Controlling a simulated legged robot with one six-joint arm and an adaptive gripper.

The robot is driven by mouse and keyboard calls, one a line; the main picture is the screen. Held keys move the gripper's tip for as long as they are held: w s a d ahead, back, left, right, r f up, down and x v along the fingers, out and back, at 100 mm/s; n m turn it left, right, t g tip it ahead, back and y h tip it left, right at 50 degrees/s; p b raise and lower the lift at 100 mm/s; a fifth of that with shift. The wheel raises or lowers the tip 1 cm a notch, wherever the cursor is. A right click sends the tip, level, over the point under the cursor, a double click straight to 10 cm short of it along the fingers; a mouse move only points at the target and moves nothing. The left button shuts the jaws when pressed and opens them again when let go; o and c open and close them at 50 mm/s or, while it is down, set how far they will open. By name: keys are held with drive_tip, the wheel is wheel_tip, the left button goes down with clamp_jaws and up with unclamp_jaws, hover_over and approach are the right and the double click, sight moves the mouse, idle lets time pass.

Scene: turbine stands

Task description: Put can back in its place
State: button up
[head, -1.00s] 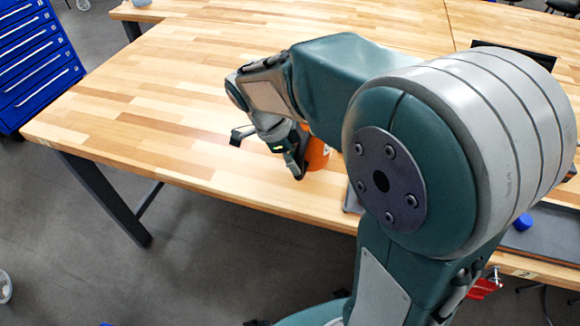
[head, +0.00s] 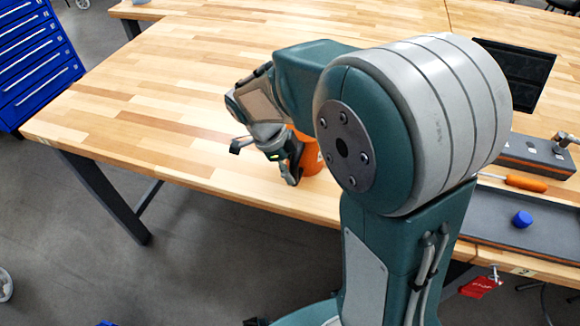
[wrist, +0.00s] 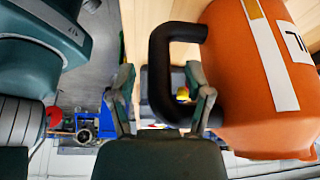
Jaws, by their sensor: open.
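The orange can (head: 311,158) stands on the wooden table, partly hidden behind my gripper and arm in the head view. In the wrist view the can (wrist: 265,85) fills the right side, with a white label stripe and a black loop handle (wrist: 160,72). My gripper (head: 266,161) is low over the table beside the can. In the wrist view my gripper (wrist: 161,92) is open, with its fingers on either side of the handle's upright bar. The right finger appears in the gap between handle and can. Whether either finger touches the handle cannot be told.
On the right lie a grey tray (head: 530,232), a blue cap (head: 522,219), an orange-handled screwdriver (head: 525,183) and a dark panel (head: 510,70). A blue drawer cabinet (head: 40,70) stands at the left. The table's left half (head: 150,110) is clear.

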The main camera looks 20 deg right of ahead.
drive_tip(key=shift+f, duration=0.2)
drive_tip(key=v, duration=1)
drive_tip(key=s+d+r+n+t+y, duration=0.1)
drive_tip(key=s+n+t+y, duration=0.1)
drive_tip(key=s+n, duration=0.6)
drive_tip(key=s+d+r+n+t+y, duration=0.1)
drive_tip(key=s+n+t, duration=0.4)
drive_tip(key=n, duration=1)
drive_tip(key=shift+s+d+r+t+y, duration=0.3)
drive_tip(key=shift+s+d+y, duration=0.4)
drive_tip(key=shift+s, duration=0.7)
drive_tip(key=shift+d, duration=0.1)
drive_tip(key=shift+c, duration=0.6)
drive_tip(key=shift+d, duration=0.15)
